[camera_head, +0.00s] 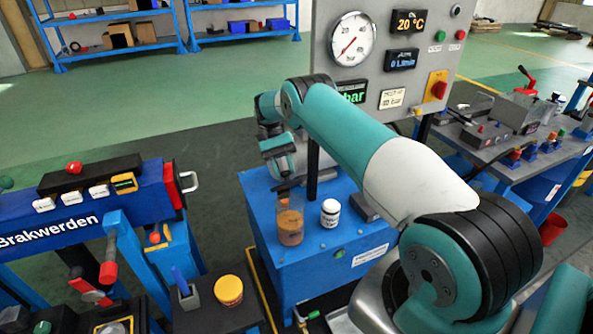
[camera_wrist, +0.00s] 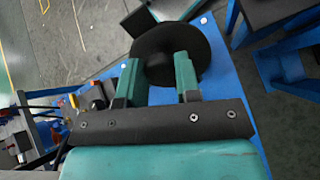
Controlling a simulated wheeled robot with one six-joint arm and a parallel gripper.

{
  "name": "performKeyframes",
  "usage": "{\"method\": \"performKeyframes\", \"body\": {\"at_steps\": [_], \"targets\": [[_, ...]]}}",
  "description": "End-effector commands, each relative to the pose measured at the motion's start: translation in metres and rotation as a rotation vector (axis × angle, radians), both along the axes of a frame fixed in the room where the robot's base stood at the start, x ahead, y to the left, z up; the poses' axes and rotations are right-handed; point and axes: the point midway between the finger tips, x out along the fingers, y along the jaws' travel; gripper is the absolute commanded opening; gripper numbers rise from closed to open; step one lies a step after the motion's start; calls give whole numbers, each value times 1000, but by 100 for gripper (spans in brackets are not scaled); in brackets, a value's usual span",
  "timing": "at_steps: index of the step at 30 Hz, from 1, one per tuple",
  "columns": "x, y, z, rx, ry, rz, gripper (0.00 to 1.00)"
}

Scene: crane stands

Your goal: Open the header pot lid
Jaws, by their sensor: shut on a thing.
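A dark round lid (camera_wrist: 172,38) lies just beyond and between my gripper's fingers in the wrist view. I take it to be the header pot lid. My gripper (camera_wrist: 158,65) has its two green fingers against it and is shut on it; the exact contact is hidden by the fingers. My arm hides part of that spot, and the lid cannot be made out there.
A brown-filled beaker (camera_head: 290,227) and a white jar (camera_head: 330,213) stand on the cabinet's top. A gauge panel (camera_head: 385,50) on a dark post rises behind. A blue Brakwerden stand (camera_head: 85,215) is at left, a tool bench (camera_head: 510,135) at right. Green floor lies open behind.

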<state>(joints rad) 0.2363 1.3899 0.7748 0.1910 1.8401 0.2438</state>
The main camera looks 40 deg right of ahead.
Motion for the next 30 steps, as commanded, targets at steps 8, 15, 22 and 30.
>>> {"method": "performKeyframes", "body": {"at_steps": [8,15,22,30], "targets": [[1,1,-3,19,73,6,0],[0,0,0,20,92,10,0],[0,-1,0,21,92,9,0],[0,-1,1,21,92,9,57]]}}
